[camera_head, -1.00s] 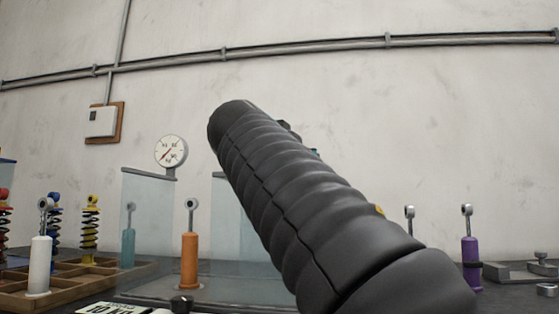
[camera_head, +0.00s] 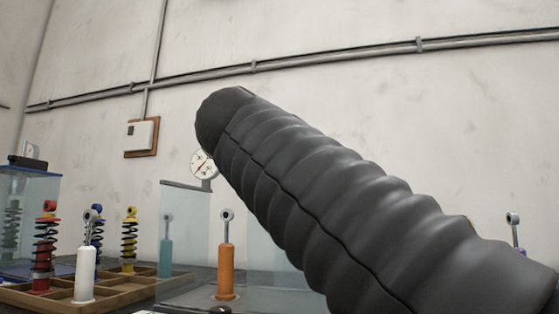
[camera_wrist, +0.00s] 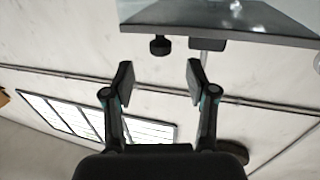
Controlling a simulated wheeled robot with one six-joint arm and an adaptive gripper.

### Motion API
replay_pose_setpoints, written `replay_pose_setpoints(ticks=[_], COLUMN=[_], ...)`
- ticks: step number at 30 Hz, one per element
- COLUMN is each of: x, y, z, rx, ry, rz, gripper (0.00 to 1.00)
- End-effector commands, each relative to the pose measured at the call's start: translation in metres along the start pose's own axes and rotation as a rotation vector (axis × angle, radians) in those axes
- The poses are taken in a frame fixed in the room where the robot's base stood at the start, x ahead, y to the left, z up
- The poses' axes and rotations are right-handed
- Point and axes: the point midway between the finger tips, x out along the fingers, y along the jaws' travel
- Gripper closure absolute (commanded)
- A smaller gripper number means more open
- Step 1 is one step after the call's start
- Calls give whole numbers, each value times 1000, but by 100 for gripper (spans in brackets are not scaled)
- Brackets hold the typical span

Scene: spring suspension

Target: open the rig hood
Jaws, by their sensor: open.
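A clear hood panel (camera_head: 185,235) with a grey top edge stands in the middle of the head view, partly hidden by my arm. In the wrist view, a clear pane with grey edges (camera_wrist: 215,15) spans the top, with a dark round knob (camera_wrist: 160,45) at its edge. I cannot tell for sure that this is the same hood. My gripper (camera_wrist: 159,82) is open and empty, its two fingers apart. The knob appears beyond the fingertips, between their lines and not touched. In the head view my gripper is hidden behind my dark ribbed arm.
A wooden tray (camera_head: 30,296) holds a red coil shock (camera_head: 44,248), a yellow one (camera_head: 129,240) and a white damper (camera_head: 86,270). An orange damper (camera_head: 226,265) stands right of it. Another clear case (camera_head: 28,180) stands far left. A gauge (camera_head: 203,165) is behind.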

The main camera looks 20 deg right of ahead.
Motion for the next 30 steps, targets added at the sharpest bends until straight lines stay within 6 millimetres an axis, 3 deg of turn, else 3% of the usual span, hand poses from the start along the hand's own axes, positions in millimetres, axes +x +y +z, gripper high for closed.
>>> replay_pose_setpoints(ticks=[6,12,30], x=[-24,-35,-37], y=[0,0,0], z=[0,0,0], rx=[-1,0,0], ry=[0,0,0], rz=[-3,-1,0], gripper=[43,43,43])
